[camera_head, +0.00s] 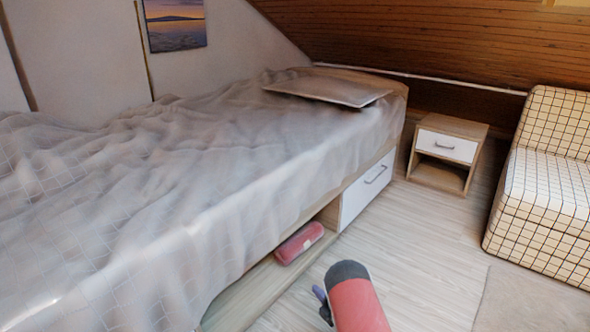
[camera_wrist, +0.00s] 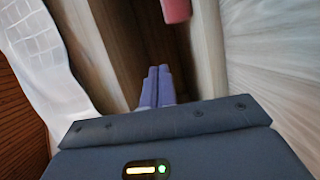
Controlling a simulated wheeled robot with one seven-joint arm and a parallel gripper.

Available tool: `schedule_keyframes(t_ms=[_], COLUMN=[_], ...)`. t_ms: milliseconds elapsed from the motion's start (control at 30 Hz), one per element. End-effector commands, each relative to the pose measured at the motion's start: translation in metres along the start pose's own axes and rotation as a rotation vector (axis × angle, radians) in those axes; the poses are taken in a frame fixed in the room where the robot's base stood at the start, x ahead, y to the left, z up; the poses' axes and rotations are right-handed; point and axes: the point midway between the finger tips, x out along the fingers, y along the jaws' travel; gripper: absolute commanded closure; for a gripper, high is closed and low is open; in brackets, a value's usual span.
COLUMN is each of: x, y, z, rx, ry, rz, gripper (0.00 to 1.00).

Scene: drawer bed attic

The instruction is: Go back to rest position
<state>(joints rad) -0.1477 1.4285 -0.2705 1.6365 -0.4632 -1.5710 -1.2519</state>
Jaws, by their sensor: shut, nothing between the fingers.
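My gripper (camera_wrist: 154,88) shows in the wrist view with its two purple fingers together and nothing between them. In the head view a small purple part of my gripper (camera_head: 322,304) shows beside my red and black arm, low in the picture; most of it is hidden by the arm. The gripper is near the front of the bed's low wooden compartment (camera_head: 245,297). A red, rounded object (camera_head: 299,243) lies in that compartment, apart from the gripper. It also shows at the top edge of the wrist view (camera_wrist: 176,9).
The bed (camera_head: 200,170) with rumpled grey bedding and a pillow (camera_head: 330,88) fills the left. A white drawer front (camera_head: 366,188) is set in its side. A nightstand (camera_head: 447,150) and a checked armchair (camera_head: 550,190) stand at right. The floor (camera_head: 430,240) between them is clear.

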Motion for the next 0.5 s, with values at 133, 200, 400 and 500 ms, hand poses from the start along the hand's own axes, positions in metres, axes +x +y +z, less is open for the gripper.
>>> schedule_keyframes(t_ms=[133,200,400,500], x=[0.010,0.015,0.022,0.019], y=[0.035,0.053,0.124,0.177], z=[0.013,0.020,0.045,0.058], rx=[0.034,0.057,0.157,0.244], ry=[-0.053,-0.083,-0.204,-0.291], rz=[-0.022,-0.036,-0.083,-0.110], gripper=[1.00,1.00,1.00,1.00])
